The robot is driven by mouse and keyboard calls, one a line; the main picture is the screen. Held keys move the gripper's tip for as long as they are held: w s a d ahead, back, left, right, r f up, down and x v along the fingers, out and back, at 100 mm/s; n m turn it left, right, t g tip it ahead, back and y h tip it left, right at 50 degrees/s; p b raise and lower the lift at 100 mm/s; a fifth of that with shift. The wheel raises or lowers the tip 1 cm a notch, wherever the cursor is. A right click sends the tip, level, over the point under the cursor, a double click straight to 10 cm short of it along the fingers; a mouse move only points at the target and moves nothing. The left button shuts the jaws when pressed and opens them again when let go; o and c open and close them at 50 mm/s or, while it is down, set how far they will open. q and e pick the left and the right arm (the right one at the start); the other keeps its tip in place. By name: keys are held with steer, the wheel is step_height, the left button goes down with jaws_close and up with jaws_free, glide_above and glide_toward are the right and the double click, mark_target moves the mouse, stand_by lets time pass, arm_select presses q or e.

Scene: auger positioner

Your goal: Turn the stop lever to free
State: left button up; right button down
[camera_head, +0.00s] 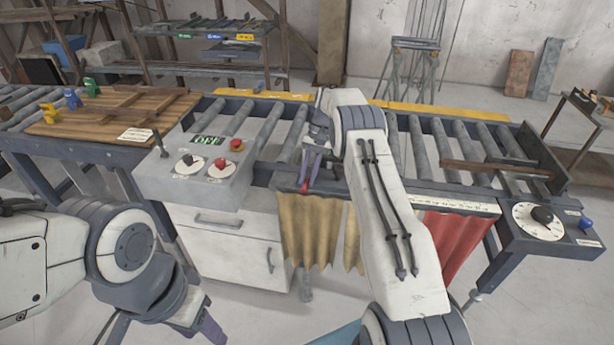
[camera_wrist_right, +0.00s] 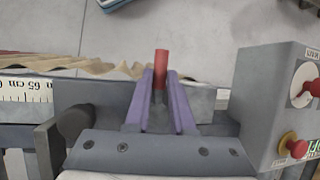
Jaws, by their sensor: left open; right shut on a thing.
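The stop lever (camera_head: 304,187) has a red handle end. It is at the front edge of the roller conveyor, just right of the control box. My right gripper (camera_head: 309,170) reaches down to it and is shut on it. In the right wrist view the red end of the lever (camera_wrist_right: 161,62) sticks out between the purple fingers of my right gripper (camera_wrist_right: 160,80). The lever's base and any free or stop marking are hidden. My left gripper (camera_head: 208,328) is low at the bottom left, open and empty, away from the lever; only part of its fingers shows.
The control box (camera_head: 195,172) with dials and a red button stands close left of the lever. Tan curtains (camera_head: 310,235) and a red curtain (camera_head: 455,245) hang below. A wooden board (camera_head: 115,108) is at left. A dial panel (camera_head: 545,222) is at right.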

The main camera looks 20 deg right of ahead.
stand_by(0.3)
steer(key=c, duration=0.8)
jaws_free()
steer(key=shift+o, duration=0.2)
